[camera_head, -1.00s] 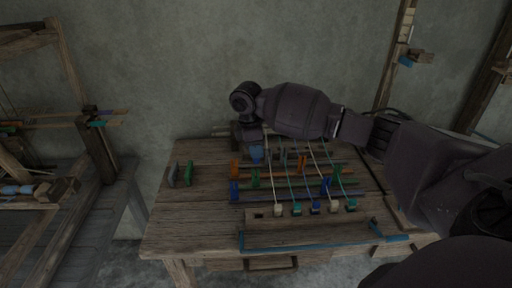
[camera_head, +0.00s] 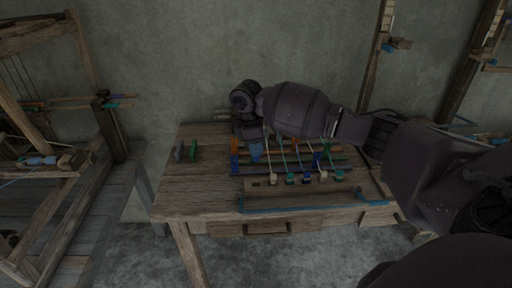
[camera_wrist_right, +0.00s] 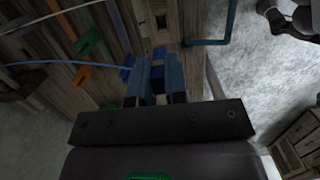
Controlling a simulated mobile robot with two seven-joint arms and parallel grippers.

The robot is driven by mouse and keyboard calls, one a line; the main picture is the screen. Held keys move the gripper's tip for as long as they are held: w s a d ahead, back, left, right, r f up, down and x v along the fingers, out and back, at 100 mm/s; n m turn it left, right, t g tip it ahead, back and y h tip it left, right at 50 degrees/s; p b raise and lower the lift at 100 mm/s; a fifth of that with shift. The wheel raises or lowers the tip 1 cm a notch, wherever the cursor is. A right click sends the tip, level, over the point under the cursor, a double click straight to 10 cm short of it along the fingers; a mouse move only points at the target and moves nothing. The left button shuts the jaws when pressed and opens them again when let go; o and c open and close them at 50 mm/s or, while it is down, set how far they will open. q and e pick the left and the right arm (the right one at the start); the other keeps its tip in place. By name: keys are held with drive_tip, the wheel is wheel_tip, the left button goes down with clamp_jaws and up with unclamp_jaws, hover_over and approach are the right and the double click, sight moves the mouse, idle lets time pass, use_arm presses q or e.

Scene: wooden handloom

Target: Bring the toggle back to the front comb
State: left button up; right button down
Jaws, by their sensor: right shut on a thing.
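My right gripper (camera_head: 256,153) hangs over the left part of the bench. In the right wrist view its blue fingers (camera_wrist_right: 156,78) are shut on a small blue toggle (camera_wrist_right: 157,74). A light blue cord (camera_wrist_right: 75,63) runs off to the left near the fingers; its join to the toggle is hard to see. The front comb (camera_head: 256,185) is a wooden bar with a bare dark slot at its left end. Several cream, green and blue toggles (camera_head: 307,179) sit along it, with cords running back. The held toggle is apart from the comb in the head view. My left gripper is out of view.
Orange, green and blue pegs (camera_head: 234,162) stand on bars behind the front comb. A grey and a green peg (camera_head: 194,150) stand at the bench's left. A blue-edged tray (camera_head: 300,207) lies in front. A loom frame (camera_head: 105,125) stands far left.

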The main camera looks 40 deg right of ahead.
wheel_tip(320, 180, down, 8)
drive_tip(key=b, duration=0.4)
drive_tip(key=shift+w+f+b, duration=0.1)
drive_tip(key=shift+b, duration=0.3)
drive_tip(key=shift+f, duration=0.3)
drive_tip(key=shift+r, duration=0.1)
drive_tip(key=shift+f, duration=1.1)
drive_tip(key=shift+f+b, duration=0.3)
drive_tip(key=shift+f, duration=0.5)
